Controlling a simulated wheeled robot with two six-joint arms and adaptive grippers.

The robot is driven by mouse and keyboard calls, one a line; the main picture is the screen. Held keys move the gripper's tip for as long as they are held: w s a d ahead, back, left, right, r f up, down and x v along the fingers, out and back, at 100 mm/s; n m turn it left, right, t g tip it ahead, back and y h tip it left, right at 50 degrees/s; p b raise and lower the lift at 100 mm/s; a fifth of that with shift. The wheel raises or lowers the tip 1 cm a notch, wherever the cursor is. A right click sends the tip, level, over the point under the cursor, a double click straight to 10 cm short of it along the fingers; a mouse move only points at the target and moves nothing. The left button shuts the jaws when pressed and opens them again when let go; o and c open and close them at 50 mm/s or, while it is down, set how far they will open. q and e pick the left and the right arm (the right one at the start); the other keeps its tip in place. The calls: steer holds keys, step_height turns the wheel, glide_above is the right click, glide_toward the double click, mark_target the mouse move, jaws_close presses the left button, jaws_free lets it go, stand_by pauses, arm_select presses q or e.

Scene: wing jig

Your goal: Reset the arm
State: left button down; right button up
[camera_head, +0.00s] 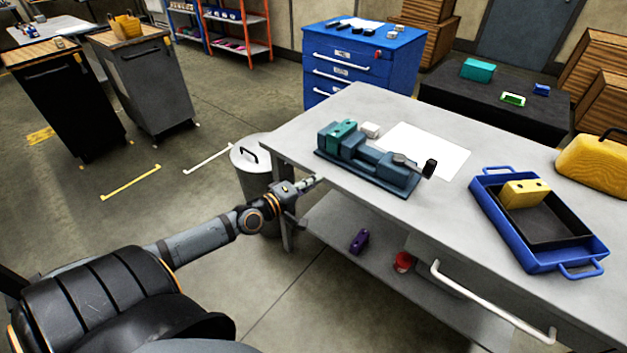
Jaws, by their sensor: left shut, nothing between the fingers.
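My left arm comes in from the lower left. My left gripper (312,182) is shut and empty at the left front edge of the grey workbench (310,136). It is in front of and to the left of the blue-grey vise (370,163), apart from it. A teal block (341,131) is at the vise's left end. My right gripper does not show.
A blue tray (489,217) holding a yellow block (524,193) stands on the bench's right side, near a yellow case (595,160). A white sheet (437,151) lies behind the vise. The lower shelf carries a purple part (359,241) and a red part (403,262). A bin (254,180) stands behind my left arm.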

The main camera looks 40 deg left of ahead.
arm_select(q)
steer(key=shift+a+f, duration=0.15)
stand_by(0.4)
steer(key=s+a+f+m+g+y+p, duration=0.1)
steer(key=s+a+f+g+y, duration=0.2)
steer(key=f, duration=0.5)
steer(key=s+a+f+m+y+p, duration=0.1)
steer(key=s+a+f+m+p, duration=0.1)
steer(key=a+f, duration=0.5)
steer(key=s+d+f+m+g+y, duration=0.1)
steer(key=s+f+g, duration=0.1)
steer(key=s+f, duration=0.35)
steer(key=s+f+m+g, duration=0.1)
steer(key=s+f+g, duration=0.15)
steer(key=f, duration=0.65)
steer(key=s+d+f+m+g+p, duration=0.1)
steer(key=s+d+f, duration=0.4)
steer(key=s, duration=0.5)
steer(key=s+d+f+m+g+p, duration=0.1)
steer(key=s+d+f+m+g, duration=0.3)
steer(key=s, duration=0.6)
steer(key=s+d+f+m+g+p, duration=0.1)
steer(key=s+d+f+m+g, duration=0.1)
steer(key=s+d+f, duration=0.4)
steer(key=s+f+m, duration=0.1)
steer(key=s+f, duration=0.1)
steer(key=s, duration=0.2)
steer(key=shift+s+m+g+h, duration=0.15)
steer(key=shift+m+g+h, duration=0.15)
steer(key=shift+g+h, duration=0.1)
